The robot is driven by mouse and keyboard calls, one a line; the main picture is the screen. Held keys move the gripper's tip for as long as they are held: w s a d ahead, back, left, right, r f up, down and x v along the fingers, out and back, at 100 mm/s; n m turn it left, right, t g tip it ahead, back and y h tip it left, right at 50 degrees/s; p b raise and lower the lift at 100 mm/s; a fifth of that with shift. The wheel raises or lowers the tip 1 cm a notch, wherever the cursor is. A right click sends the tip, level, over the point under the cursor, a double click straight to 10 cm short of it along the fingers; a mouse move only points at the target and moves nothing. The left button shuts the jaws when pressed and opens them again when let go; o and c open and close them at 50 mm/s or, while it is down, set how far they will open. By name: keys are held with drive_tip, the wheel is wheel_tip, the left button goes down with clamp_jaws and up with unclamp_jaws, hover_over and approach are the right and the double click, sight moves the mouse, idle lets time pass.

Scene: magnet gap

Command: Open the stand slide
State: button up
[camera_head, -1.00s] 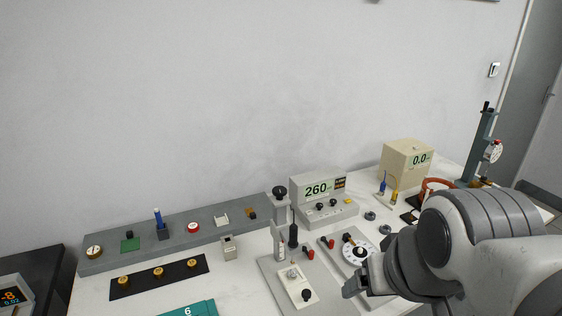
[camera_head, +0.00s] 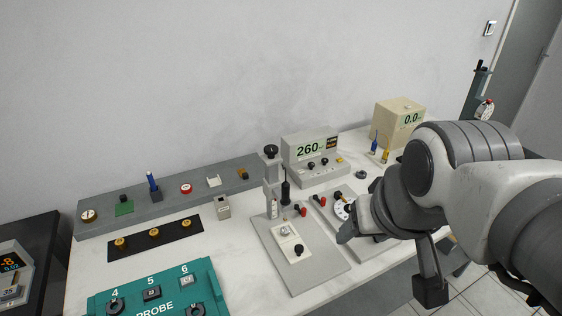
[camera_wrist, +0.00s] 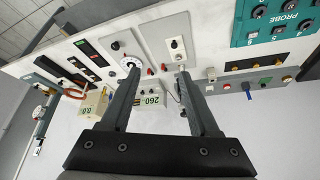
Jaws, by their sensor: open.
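The head view shows a grey stand with an upright post (camera_head: 271,172) topped by a black knob, rising from a flat grey base plate (camera_head: 318,268). A dark rod-shaped probe hangs beside the post, and a white panel with a black knob (camera_head: 299,250) lies on the plate. Another, blue-grey stand (camera_head: 474,95) with a dial stands at the far right, partly hidden by my arm. I cannot tell which part is the slide. My gripper (camera_head: 352,224) is right of the base plate, above the table. In the wrist view my gripper (camera_wrist: 158,70) has its fingers apart with nothing held between them.
A meter reading 260 (camera_head: 322,175) and a beige box reading 0.0 (camera_head: 399,125) stand behind. A white dial (camera_head: 341,205) is close to my gripper. A teal probe box (camera_head: 158,293) is at front left. Bare white tabletop (camera_head: 238,248) lies left of the base plate.

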drive_tip(key=w+a+f+m+g+b, duration=0.1)
drive_tip(key=w+f+b, duration=0.1)
drive_tip(key=w, duration=0.4)
drive_tip(key=w+a+f+m+g+b, duration=0.1)
drive_tip(key=w+a+f+g+b, duration=0.1)
drive_tip(key=w, duration=0.3)
drive_tip(key=m+g+b, duration=0.2)
drive_tip(key=b, duration=0.2)
hover_over(299, 247)
wheel_tip(299, 247, down, 8)
wheel_tip(299, 247, down, 18)
drive_tip(key=b, duration=0.3)
drive_tip(key=shift+s+r, duration=0.1)
drive_tip(key=shift+r, duration=0.05)
clamp_jaws()
